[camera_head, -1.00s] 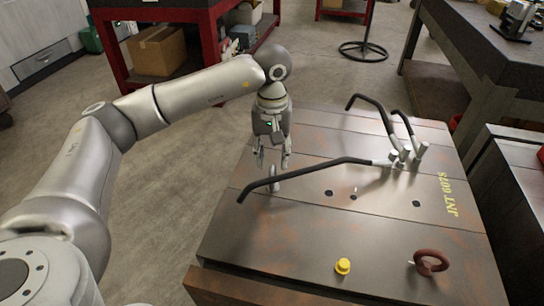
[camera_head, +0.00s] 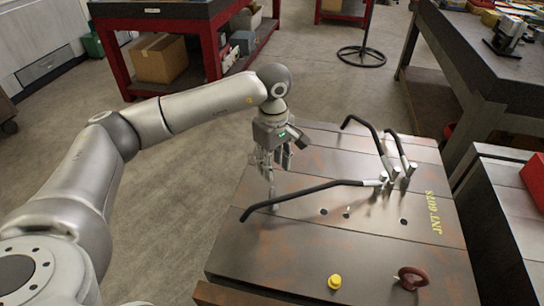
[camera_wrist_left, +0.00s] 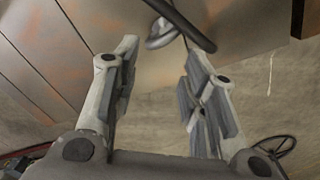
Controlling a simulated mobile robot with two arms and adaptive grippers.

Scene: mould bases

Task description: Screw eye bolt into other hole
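A rust-red eye bolt (camera_head: 412,278) stands at the front right of the brown steel mould base (camera_head: 300,245) in the head view. A grey ring, seemingly a second eye bolt (camera_head: 272,195), is at the left part of the top, just below my left gripper (camera_head: 273,168). It also shows in the left wrist view as a grey ring (camera_wrist_left: 160,34) beyond the fingertips, with a black bar crossing by it. In that view my left gripper (camera_wrist_left: 163,55) is open, its fingers apart with nothing between them. My right gripper is not in view.
A long black bent bar (camera_head: 310,189) extends across the top close to my left gripper; two more black bars (camera_head: 365,125) rise at the right. Dark holes (camera_head: 404,221) lie mid-top. A yellow cap (camera_head: 335,282) sits at the front. A second block (camera_head: 500,195) stands right.

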